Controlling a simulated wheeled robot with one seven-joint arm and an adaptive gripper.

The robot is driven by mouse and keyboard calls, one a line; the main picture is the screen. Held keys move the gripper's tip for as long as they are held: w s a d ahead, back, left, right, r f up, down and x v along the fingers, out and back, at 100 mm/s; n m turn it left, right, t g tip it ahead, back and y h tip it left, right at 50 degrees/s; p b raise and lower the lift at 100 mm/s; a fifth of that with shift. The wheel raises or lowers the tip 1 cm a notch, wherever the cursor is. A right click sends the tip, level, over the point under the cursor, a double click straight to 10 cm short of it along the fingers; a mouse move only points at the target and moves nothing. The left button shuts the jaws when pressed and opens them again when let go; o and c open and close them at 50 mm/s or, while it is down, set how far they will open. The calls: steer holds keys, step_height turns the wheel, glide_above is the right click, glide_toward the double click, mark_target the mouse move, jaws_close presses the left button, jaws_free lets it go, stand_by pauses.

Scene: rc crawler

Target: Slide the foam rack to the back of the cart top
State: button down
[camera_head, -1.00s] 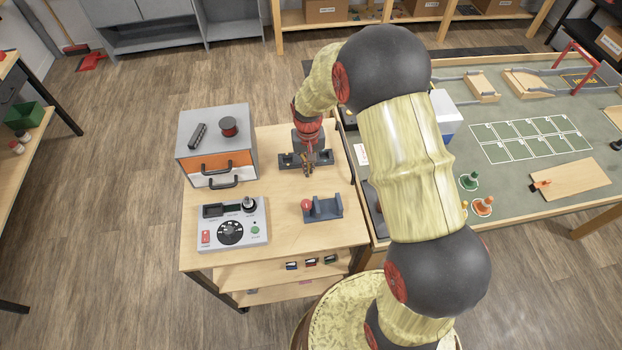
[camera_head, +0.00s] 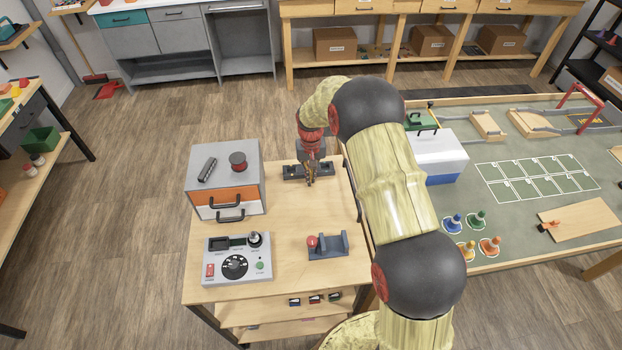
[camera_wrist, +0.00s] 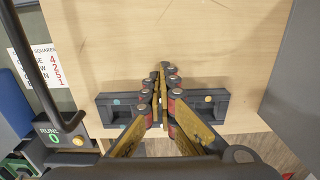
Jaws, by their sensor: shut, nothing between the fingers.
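The foam rack (camera_head: 294,171) is a long dark block lying crosswise near the back edge of the wooden cart top (camera_head: 290,215). In the wrist view the rack (camera_wrist: 118,111) shows on both sides of my fingers, with small round coloured spots on top and its middle hidden. My gripper (camera_head: 310,183) points down at the middle of the rack, fingertips on its front side. In the wrist view my gripper (camera_wrist: 162,78) is shut with nothing between the fingertips. Whether the fingers touch the rack, I cannot tell.
A grey box with an orange drawer (camera_head: 225,180) stands left of the rack. A control panel (camera_head: 237,258) and a dark holder with a red knob (camera_head: 328,245) sit at the front. The middle of the cart top is clear. A green-topped table (camera_head: 510,225) adjoins on the right.

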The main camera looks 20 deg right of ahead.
steer(key=shift+r, duration=0.15)
step_height(320, 180, up, 10)
steer(key=p, duration=0.5)
steer(key=shift+f+p, duration=0.2)
steer(key=shift+p, duration=0.2)
